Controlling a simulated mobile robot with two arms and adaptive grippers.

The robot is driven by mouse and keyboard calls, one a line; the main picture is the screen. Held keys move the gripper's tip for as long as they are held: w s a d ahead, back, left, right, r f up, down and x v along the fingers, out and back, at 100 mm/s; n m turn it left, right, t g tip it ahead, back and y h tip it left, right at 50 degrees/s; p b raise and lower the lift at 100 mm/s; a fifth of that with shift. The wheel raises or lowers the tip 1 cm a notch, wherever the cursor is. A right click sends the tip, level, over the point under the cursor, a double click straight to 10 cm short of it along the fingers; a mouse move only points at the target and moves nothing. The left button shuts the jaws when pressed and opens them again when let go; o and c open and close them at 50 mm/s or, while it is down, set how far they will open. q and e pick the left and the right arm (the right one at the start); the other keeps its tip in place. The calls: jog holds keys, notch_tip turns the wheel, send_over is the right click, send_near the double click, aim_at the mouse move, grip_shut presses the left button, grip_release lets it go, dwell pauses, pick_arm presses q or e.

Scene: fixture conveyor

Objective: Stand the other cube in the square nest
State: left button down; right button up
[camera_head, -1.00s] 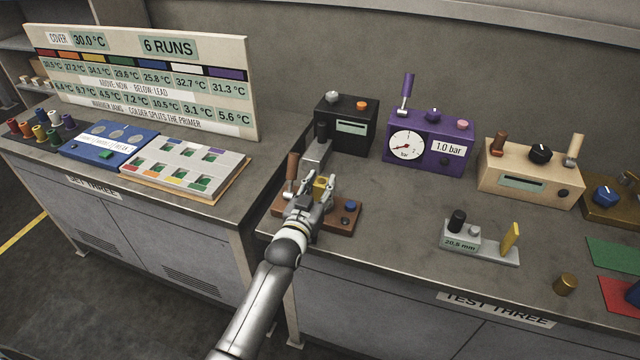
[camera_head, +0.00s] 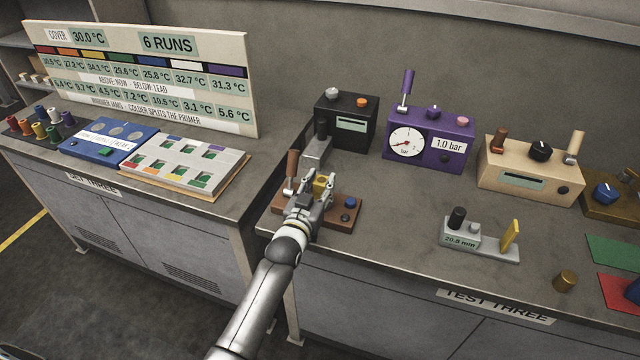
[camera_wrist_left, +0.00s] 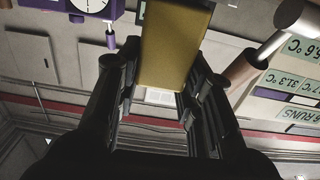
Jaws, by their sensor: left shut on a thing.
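My left gripper (camera_head: 317,192) is shut on a yellow-gold cube (camera_head: 322,183). It holds the cube over or at the brown fixture (camera_head: 336,222), which has a lever with a copper handle, a blue button and a dark knob. In the left wrist view the cube (camera_wrist_left: 175,45) sits between the two fingers (camera_wrist_left: 155,95). The gripper covers the middle of the fixture, so the square nest is hidden. I cannot tell whether the cube touches the fixture. My right gripper is not in view.
A black device (camera_head: 346,122) and a purple gauge box (camera_head: 430,138) stand behind. A grey gauge (camera_head: 480,240) and a brass cylinder (camera_head: 565,281) stand to the right. A gap separates this bench from the left one with its slotted tray (camera_head: 190,165). Bench between fixture and grey gauge is clear.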

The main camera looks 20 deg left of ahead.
pick_arm(q)
jog(key=shift+f, duration=0.3)
jog(key=shift+f+b, duration=0.9)
jog(key=shift+b, duration=0.05)
jog(key=c, duration=1.3)
grip_release()
jog(key=o, duration=0.6)
jog(key=shift+c, duration=0.2)
jog(key=shift+s, duration=0.15)
jog(key=s, duration=1.1)
jog(key=shift+s+a, duration=0.25)
jog(key=shift+s, duration=0.15)
